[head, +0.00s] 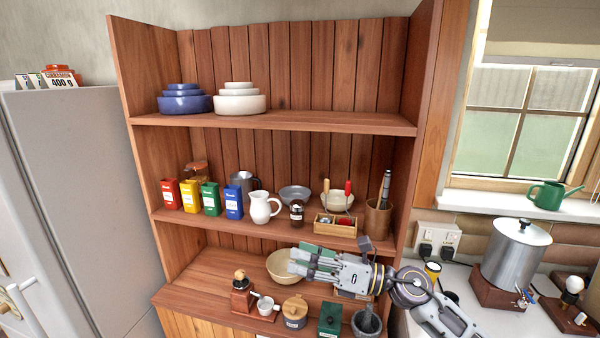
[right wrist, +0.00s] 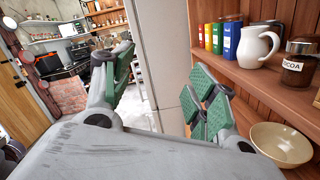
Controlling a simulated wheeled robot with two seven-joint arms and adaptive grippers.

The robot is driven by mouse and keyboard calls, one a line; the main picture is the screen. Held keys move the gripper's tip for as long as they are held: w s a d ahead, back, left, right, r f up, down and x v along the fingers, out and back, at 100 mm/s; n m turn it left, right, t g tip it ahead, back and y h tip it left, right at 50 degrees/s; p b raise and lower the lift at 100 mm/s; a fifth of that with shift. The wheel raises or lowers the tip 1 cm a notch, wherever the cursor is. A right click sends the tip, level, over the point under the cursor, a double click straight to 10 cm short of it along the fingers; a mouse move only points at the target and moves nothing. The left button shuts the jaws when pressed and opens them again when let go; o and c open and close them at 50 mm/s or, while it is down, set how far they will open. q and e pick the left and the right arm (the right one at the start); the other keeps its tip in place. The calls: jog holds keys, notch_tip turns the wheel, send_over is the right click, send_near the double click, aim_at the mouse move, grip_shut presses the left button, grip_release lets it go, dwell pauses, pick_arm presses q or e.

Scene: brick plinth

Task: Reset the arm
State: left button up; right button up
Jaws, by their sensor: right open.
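My right gripper (head: 312,262) is grey with green finger pads. In the head view it reaches in from the lower right, in front of the lower shelf, pointing left. Its fingers are spread open and nothing is between them. The right wrist view shows the same open, empty fingers (right wrist: 165,90), with a wooden shelf unit to their right. My left gripper is not in view.
The wooden shelf unit (head: 270,122) holds bowls, coloured boxes, a white jug (head: 262,208) and jars. A cream bowl (head: 282,266) stands right behind my right gripper. A coffee grinder (head: 242,294) and green box (head: 330,318) stand close below. A fridge (head: 80,190) is left.

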jog(key=w+d+r+m+t+h, duration=0.1)
jog(key=w+d+m+t+h, duration=0.1)
jog(key=d+m+t+h, duration=0.45)
jog(key=w+d+r+m+t+h, duration=0.1)
jog(key=w+d+m+t, duration=0.2)
jog(key=m+t, duration=0.8)
jog(key=s+d+f+m+g+h, duration=0.2)
jog(key=d+f+m+g+h, duration=0.3)
jog(key=f+m, duration=0.5)
jog(key=s+d+f+m+g+h, duration=0.35)
jog(key=d+f+m+h, duration=0.3)
jog(key=f+m, duration=0.3)
jog(key=s+f+m+g, duration=0.6)
jog(key=s+f+g, duration=0.65)
jog(key=s, duration=0.75)
notch_tip(320, 180, down, 34)
jog(key=s, duration=0.2)
jog(key=s+d+f, duration=0.2)
jog(key=s+f, duration=0.8)
jog(key=s, duration=0.1)
jog(key=s+d+f+g, duration=0.1)
jog(key=s+d+f, duration=0.1)
jog(key=s+f, duration=0.9)
jog(key=shift+s+d+y, duration=0.25)
jog(key=shift+s+y, duration=0.05)
jog(key=shift+s, duration=0.05)
